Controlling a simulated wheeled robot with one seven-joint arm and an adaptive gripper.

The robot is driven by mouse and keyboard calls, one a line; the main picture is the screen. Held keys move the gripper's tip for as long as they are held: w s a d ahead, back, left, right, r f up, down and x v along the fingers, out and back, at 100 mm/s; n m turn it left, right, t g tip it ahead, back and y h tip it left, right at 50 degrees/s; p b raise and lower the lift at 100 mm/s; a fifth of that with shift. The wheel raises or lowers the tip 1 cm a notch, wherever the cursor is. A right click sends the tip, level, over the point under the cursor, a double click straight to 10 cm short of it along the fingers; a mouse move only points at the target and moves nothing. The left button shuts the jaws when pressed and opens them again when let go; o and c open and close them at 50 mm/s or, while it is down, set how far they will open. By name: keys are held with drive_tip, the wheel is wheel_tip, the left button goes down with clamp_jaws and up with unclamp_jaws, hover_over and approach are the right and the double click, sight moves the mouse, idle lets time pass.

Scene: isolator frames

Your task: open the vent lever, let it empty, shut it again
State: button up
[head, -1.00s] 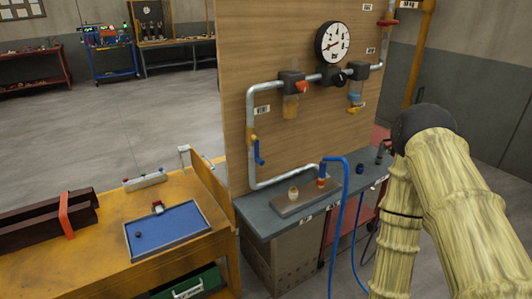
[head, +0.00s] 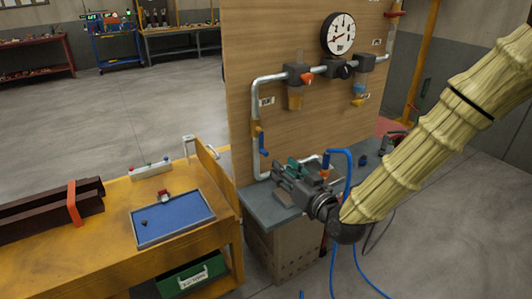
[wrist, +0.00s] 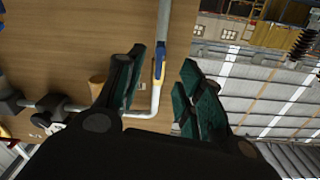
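A lever with a blue handle and yellow body (head: 263,143) sits on the left vertical pipe of the wooden panel; its handle hangs along the pipe. In the wrist view, which looks upside down, the lever (wrist: 159,62) shows in the gap between my fingers, farther off. My gripper (head: 293,172) is open and empty, below and right of the lever in the head view, in front of the panel's lower part. Its green-padded fingers (wrist: 163,85) stand apart. I cannot tell which lever is the vent.
A gauge (head: 341,34) tops the panel, with an orange knob (head: 307,77) below it. A blue hose (head: 347,170) rises beside my gripper from the grey bench (head: 258,208). A yellow workbench (head: 110,235) with a blue tray (head: 172,218) stands left.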

sight(265, 151)
drive_tip(key=p+x, duration=0.2)
drive_tip(key=x, duration=0.8)
drive_tip(key=shift+w+a+f, duration=0.1)
drive_tip(key=shift+w+a, duration=0.05)
drive_tip(key=shift+w, duration=0.1)
